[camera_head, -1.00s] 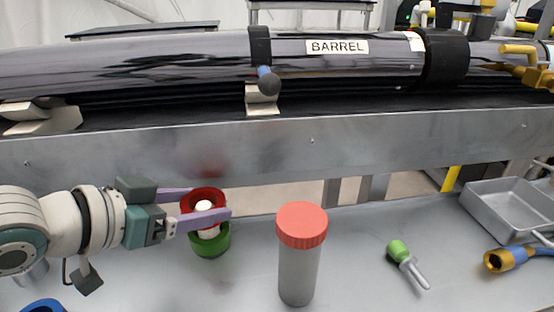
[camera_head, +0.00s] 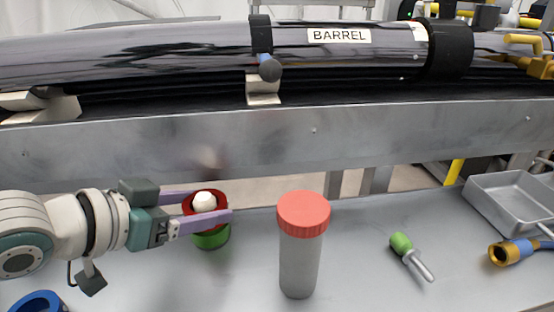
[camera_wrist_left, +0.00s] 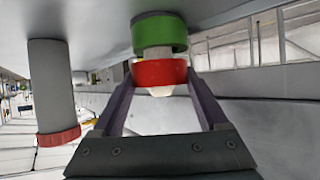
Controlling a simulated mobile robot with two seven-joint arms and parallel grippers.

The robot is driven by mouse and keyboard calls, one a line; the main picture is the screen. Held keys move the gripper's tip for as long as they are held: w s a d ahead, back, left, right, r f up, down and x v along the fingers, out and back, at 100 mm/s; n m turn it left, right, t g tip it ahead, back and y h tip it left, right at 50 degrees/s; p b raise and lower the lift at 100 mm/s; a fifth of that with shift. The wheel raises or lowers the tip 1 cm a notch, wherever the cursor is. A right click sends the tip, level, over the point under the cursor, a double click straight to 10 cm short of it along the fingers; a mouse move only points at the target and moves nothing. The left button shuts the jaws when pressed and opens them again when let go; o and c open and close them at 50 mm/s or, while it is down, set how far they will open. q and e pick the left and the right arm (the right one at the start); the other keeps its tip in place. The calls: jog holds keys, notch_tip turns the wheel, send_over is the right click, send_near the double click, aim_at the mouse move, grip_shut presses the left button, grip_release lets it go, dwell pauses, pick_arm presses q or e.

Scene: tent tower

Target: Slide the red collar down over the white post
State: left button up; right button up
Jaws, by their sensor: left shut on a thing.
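The red collar (camera_head: 219,200) is gripped between the two purple fingers of my left gripper (camera_head: 212,205). It is around the white post (camera_head: 204,200), whose rounded tip stands up through the collar's opening. A green collar (camera_head: 212,241) sits lower on the same post, near the table. The left wrist view, seen from the other way up, shows the red collar (camera_wrist_left: 160,73) between the fingers, the post tip (camera_wrist_left: 161,91) past it, and a short gap of post between red and green (camera_wrist_left: 158,33). My right gripper is not in view.
A grey cylinder with a red lid (camera_head: 302,222) stands right of the post. A green-handled tool (camera_head: 402,244), a brass-ended hose (camera_head: 507,253) and a metal tray (camera_head: 510,205) lie further right. A blue ring (camera_head: 38,302) is front left. A metal rail (camera_head: 300,137) runs behind.

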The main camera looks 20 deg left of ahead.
pick_arm(q)
jog(key=shift+f+b, duration=0.3)
jog(key=shift+f, duration=0.25)
jog(key=o, duration=1.4)
jog(key=p+v, duration=0.4)
jog(key=v, duration=0.6)
jog(key=shift+d, duration=0.1)
jog(key=shift+f, duration=0.1)
jog(key=s+d+r+g+y+p, duration=0.1)
jog(key=s+d+r+g+p, duration=0.25)
jog(key=r+p, duration=0.45)
jog(key=s+d+r+g+y+p, duration=0.15)
jog(key=s+r+p, duration=0.25)
jog(key=r+p, duration=0.5)
jog(key=s+d+r+g+p, duration=0.3)
jog(key=s+r+p, duration=0.1)
jog(key=r+p, duration=0.4)
jog(key=shift+n, duration=0.4)
notch_tip(320, 180, up, 36)
jog(key=p, duration=3.6)
jog(key=shift+s+d+r, duration=0.15)
jog(key=shift+d+r, duration=0.05)
